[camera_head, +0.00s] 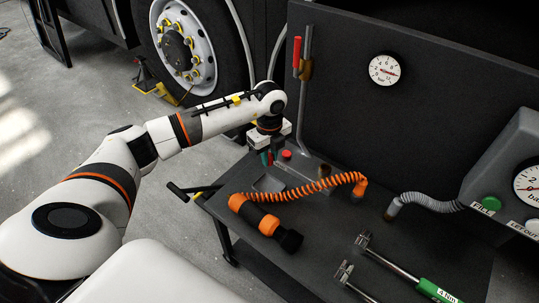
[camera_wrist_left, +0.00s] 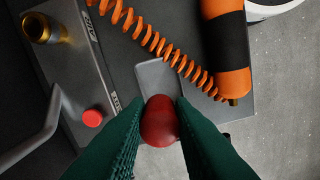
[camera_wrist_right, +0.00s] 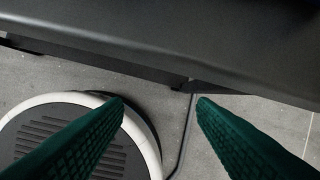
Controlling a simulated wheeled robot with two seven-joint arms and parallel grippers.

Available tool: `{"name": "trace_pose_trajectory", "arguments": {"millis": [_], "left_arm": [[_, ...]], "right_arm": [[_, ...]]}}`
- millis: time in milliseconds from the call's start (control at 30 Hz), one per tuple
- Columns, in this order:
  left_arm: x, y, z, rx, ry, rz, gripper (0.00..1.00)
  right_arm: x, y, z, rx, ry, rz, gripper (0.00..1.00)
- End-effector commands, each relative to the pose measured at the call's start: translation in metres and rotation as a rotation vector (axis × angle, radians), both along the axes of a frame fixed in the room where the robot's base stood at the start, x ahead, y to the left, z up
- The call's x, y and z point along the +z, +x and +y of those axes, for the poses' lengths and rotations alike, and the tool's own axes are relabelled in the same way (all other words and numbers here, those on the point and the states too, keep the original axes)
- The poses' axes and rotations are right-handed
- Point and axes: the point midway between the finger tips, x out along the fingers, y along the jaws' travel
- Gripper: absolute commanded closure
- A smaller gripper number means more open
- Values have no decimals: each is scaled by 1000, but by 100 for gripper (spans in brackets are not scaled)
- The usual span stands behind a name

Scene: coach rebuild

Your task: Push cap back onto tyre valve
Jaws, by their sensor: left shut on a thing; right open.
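I cannot tell for sure whether this fitting is the tyre valve. My right gripper (camera_wrist_right: 160,103) is open and empty, below the level of a dark edge.
A red button (camera_head: 287,154) and a bent grey pipe (camera_head: 304,100) are on the block. An orange coiled hose (camera_head: 300,191) and an orange-black cylinder (camera_head: 264,220) lie close by. Tools (camera_head: 405,265) lie at front right. A wheel (camera_head: 184,42) stands behind.

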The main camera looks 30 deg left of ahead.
Motion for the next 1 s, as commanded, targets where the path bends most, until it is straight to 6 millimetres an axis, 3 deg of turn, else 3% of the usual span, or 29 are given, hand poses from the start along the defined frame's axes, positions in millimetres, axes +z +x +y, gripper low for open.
{"name": "trace_pose_trajectory", "arguments": {"millis": [633,1000], "left_arm": [[14,0,0,0,0,0,100],[21,0,0,0,0,0,100]], "right_arm": [[-34,1,2,6,2,10,48],[-59,-9,1,6,-1,31,48]]}}
